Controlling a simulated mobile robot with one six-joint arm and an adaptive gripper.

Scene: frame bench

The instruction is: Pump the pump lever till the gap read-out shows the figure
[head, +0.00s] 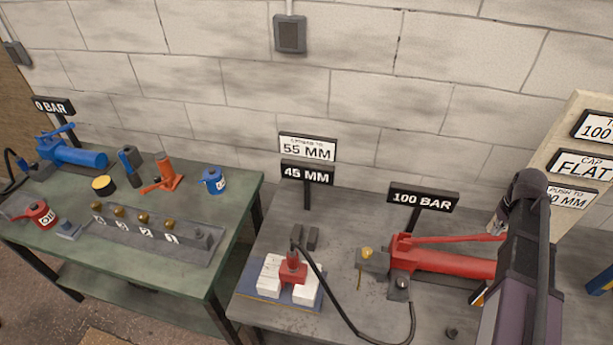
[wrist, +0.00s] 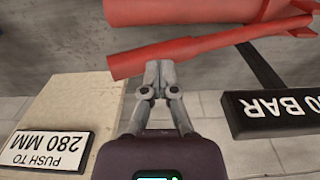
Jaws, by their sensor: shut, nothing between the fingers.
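The red hand pump (head: 440,262) lies on the grey bench at the right. Its red pump lever (head: 450,238) runs low and almost level above the body; it also shows in the wrist view (wrist: 210,46). My gripper (head: 497,228) is shut and empty at the lever's free end. In the wrist view its fingertips (wrist: 158,66) meet the lever's edge; I cannot tell whether they touch. The gap read-out (head: 306,173) shows 45 MM, under a white sign (head: 307,148) reading 55 MM. A red spreader (head: 293,270) sits between white blocks (head: 268,275).
The pump's read-out (head: 423,198) shows 100 BAR. A black hose (head: 335,300) loops across the bench front. A board with signs (head: 585,165) stands close right of my arm. A green table (head: 60,215) at left holds a blue pump (head: 75,154), cans and fittings.

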